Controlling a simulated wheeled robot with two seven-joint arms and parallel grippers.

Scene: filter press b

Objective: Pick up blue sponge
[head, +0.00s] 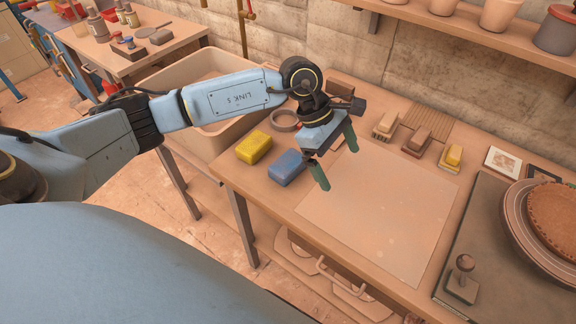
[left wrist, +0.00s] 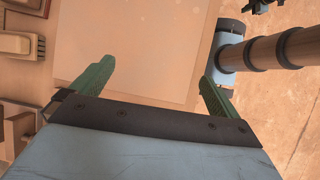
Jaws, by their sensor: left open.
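The blue sponge (head: 287,167) lies on the workbench (head: 262,203) near its left end, just right of a yellow sponge (head: 254,147). My left gripper (head: 337,164) hangs above the bench to the right of the blue sponge, open, with nothing between its green fingers. Its body slightly overlaps the sponge's right side in the head view. The open fingers (left wrist: 156,82) also show in the left wrist view, over a pale sheet (left wrist: 150,40); the blue sponge is not seen there. My right gripper is not identifiable in either view.
A large tan basin (head: 213,140) stands left of the bench. A grey ring (head: 285,119) lies behind the sponges. Several brushes (head: 417,142) stand at the back. The pale sheet (head: 385,215) covers the middle. A dark board (head: 510,255) with a round dish is at right.

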